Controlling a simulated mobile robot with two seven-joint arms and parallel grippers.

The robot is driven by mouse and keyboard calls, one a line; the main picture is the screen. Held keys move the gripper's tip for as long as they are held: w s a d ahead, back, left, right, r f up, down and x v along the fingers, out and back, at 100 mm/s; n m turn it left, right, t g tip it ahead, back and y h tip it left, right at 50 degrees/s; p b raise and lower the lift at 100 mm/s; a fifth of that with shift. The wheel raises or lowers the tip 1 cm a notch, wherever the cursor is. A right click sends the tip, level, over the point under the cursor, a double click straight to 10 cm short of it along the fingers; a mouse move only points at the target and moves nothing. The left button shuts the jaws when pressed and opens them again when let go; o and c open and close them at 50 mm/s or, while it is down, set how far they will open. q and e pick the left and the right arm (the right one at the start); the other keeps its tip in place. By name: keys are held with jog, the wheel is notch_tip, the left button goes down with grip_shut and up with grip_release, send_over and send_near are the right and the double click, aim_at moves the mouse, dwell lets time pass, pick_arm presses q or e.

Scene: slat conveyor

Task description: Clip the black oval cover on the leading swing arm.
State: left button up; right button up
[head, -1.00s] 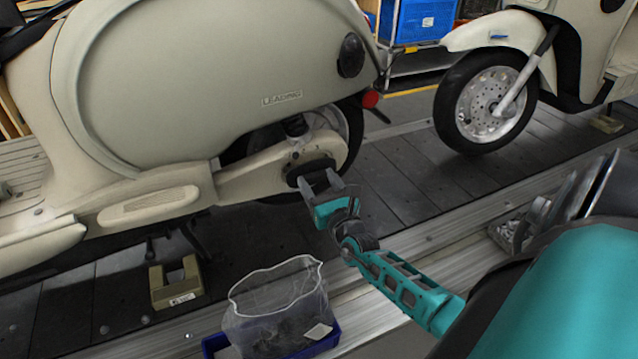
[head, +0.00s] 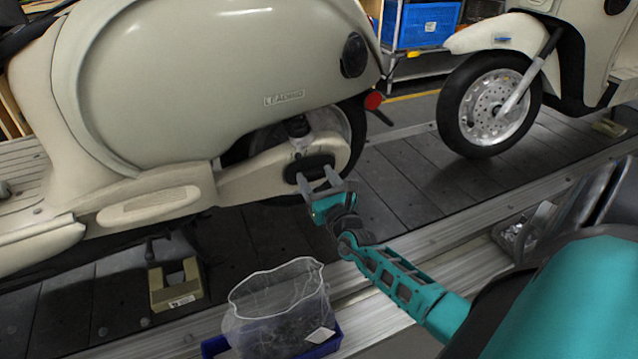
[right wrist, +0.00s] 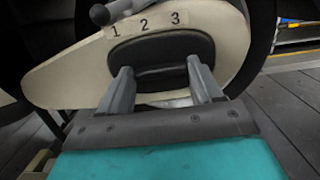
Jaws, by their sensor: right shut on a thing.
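The black oval cover (head: 310,168) lies against the rear end of the cream swing arm (head: 248,182) on the leading scooter (head: 200,85). My right gripper (head: 319,186) is shut on the cover, with its fingers at the cover's lower side. In the right wrist view the cover (right wrist: 160,52) sits between and beyond the fingertips (right wrist: 160,68), below a label reading 1 2 3 on the swing arm (right wrist: 75,72). Whether the cover is fully seated cannot be told. My left gripper is not in view.
A blue bin (head: 283,335) with a clear plastic bag (head: 278,300) stands on the near rail. A beige wheel block (head: 175,285) sits on the slats. A second scooter's front wheel (head: 489,103) stands at right. Dark slats (head: 400,190) between are clear.

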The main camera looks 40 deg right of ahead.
jog(key=shift+w+d, duration=0.15)
jog(key=shift+w, duration=0.25)
dwell(0.6)
jog(key=o, duration=1.1)
jog(key=v, duration=0.4)
jog(key=shift+s+p, duration=0.2)
jog(key=shift+p, duration=0.1)
jog(key=v, duration=0.8)
jog(key=shift+s+p, duration=0.3)
jog(key=shift+p, duration=0.05)
jog(key=shift+f, duration=0.1)
